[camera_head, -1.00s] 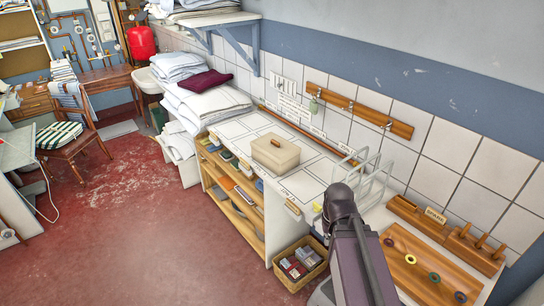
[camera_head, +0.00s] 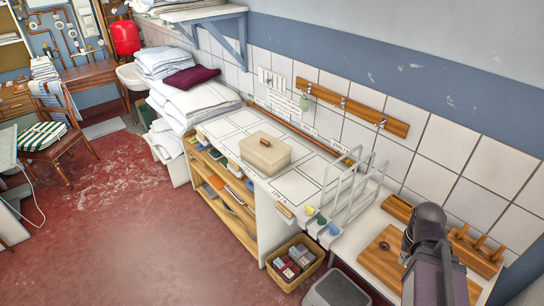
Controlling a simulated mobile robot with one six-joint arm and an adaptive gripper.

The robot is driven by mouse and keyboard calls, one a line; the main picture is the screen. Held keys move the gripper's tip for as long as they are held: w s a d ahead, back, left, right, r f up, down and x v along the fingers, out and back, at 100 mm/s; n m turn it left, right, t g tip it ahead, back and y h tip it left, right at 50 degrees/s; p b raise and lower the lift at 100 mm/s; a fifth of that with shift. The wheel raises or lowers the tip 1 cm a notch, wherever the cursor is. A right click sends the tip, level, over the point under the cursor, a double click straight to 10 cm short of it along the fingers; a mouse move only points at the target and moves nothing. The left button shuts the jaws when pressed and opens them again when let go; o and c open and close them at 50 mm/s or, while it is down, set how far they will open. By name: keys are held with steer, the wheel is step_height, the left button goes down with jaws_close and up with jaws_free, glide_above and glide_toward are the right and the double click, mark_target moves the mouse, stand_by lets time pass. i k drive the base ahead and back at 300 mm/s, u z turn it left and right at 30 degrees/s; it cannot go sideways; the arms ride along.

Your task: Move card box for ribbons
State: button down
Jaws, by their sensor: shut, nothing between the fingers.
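A cream box (camera_head: 266,151) with a brown handle on its lid sits on the white worktop (camera_head: 291,187), upright and closed. It looks like card, but no label on it is readable. Nothing touches it from my side. My dark arm rises at the lower right, well to the right of the box and over the wooden boards. My gripper does not show as such; no fingers can be seen.
A white wire rack (camera_head: 352,185) stands on the worktop right of the box. Coloured tags hang at the front edge. A basket of small packs (camera_head: 294,262) and a grey bin (camera_head: 337,289) stand on the floor. Folded linen (camera_head: 205,101) lies behind left.

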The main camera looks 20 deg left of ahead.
mark_target(270, 171)
steer(key=z, duration=0.45)
steer(key=k, duration=1.05)
steer(key=u, duration=1.35)
steer(key=i, duration=1)
steer(key=z, duration=0.1)
